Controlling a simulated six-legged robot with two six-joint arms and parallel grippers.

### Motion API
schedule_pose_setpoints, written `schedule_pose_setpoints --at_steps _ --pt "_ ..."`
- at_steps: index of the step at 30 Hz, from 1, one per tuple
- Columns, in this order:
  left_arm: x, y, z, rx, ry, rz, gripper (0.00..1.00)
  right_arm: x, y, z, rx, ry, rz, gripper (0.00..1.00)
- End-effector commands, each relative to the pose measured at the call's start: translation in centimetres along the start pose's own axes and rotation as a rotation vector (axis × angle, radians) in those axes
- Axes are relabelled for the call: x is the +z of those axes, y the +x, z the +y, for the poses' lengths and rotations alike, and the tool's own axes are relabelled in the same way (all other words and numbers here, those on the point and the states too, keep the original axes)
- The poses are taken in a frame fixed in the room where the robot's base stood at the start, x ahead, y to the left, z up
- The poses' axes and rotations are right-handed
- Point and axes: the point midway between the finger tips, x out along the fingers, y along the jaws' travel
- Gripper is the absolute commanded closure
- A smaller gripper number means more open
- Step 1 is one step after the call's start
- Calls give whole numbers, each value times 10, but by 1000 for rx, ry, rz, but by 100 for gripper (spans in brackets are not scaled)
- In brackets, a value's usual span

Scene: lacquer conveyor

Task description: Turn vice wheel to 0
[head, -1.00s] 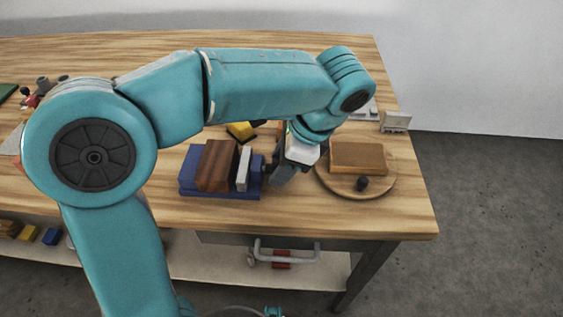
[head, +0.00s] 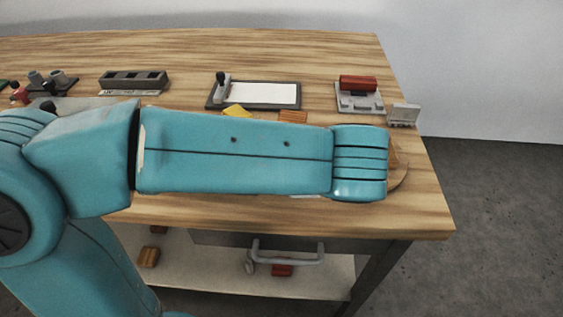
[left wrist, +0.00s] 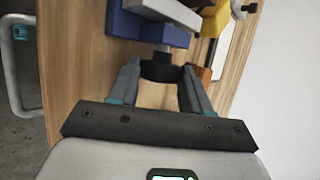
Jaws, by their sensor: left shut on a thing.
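In the left wrist view the blue vice (left wrist: 147,32) lies at the top, with a pale grey jaw piece (left wrist: 172,12) on it. A dark rounded part, which looks like the vice wheel (left wrist: 160,70), sticks out of its end. My left gripper (left wrist: 161,76) has a finger on each side of this part and is shut on it. The wheel's markings and angle cannot be read. In the head view my own left arm hides the vice, the wheel and the left gripper. My right gripper is not in view.
On the bench (head: 300,50) stand a white-faced tray (head: 262,93), a grey fixture with a red block (head: 358,84), a small grey stand (head: 404,114) and a dark slotted block (head: 135,80). A round board's edge (head: 402,178) shows past my arm. A drawer handle (head: 288,256) is below.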

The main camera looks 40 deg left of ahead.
Motion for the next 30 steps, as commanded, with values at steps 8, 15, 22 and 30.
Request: schedule_pose_setpoints --at_steps 8,15,22,30 --pt "-1 0 2 -13 -4 1 82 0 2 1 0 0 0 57" --pt "-1 0 2 -12 -3 0 82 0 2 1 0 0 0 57" --pt "-1 0 2 -10 -2 0 27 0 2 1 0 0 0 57" --pt "0 1 3 -6 0 -2 27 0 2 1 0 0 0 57"
